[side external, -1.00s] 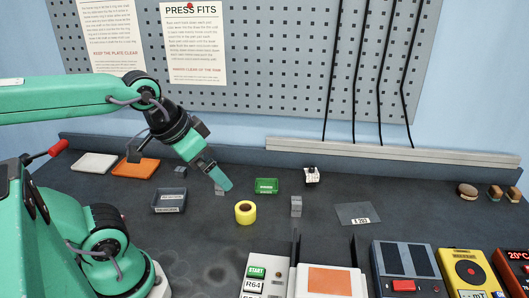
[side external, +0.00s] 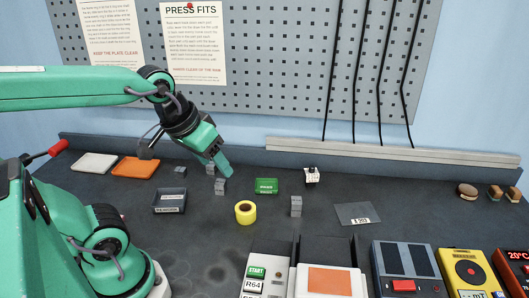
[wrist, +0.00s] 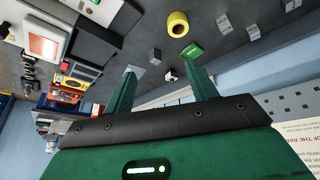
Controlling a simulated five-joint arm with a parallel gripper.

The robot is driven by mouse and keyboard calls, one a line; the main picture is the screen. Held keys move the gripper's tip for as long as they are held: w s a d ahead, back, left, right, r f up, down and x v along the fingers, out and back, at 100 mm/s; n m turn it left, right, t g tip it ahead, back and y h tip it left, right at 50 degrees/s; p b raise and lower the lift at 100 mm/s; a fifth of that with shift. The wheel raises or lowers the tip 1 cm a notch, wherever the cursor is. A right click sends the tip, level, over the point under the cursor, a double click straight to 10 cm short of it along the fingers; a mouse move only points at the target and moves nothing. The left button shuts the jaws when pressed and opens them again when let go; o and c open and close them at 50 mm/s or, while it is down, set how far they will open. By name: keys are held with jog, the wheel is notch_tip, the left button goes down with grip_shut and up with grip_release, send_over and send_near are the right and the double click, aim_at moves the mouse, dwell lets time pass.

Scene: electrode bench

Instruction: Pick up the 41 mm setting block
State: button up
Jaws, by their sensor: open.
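Several grey blocks stand on the dark bench, and I cannot tell from any marking which is the 41 mm one. In the side view one block (side external: 220,186) is just below my gripper (side external: 222,170), another block (side external: 211,168) shows close beside the gripper, and a taller block (side external: 296,206) stands right of the yellow roll. In the wrist view my gripper (wrist: 162,75) is open, its green fingers spread and empty. A block (wrist: 155,56) shows beyond the fingertips, and another block (wrist: 253,32) lies to the right. My gripper is above the bench, apart from the blocks.
A dark labelled tray (side external: 170,201) is at left. A clear sheet (side external: 357,214) lies at right. Instruments line the front right.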

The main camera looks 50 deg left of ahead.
jog(key=w+a+f+n+g, duration=0.1)
jog(key=w+a+f+n, duration=0.1)
jog(key=w+a+n, duration=0.3)
jog(key=n+g, duration=0.4)
jog(key=n, duration=1.5)
send_over(220, 181)
jog(key=d, duration=0.1)
notch_tip(220, 181, down, 14)
jog(key=shift+r, duration=0.25)
jog(key=shift+a+f+n, duration=0.4)
jog(key=shift+a+f, duration=0.05)
jog(key=shift+f, duration=0.05)
jog(key=shift+d+f, duration=0.15)
jog(key=shift+f, duration=3.75)
jog(key=shift+c, duration=0.5)
grip_shut()
jog(key=shift+r, duration=0.1)
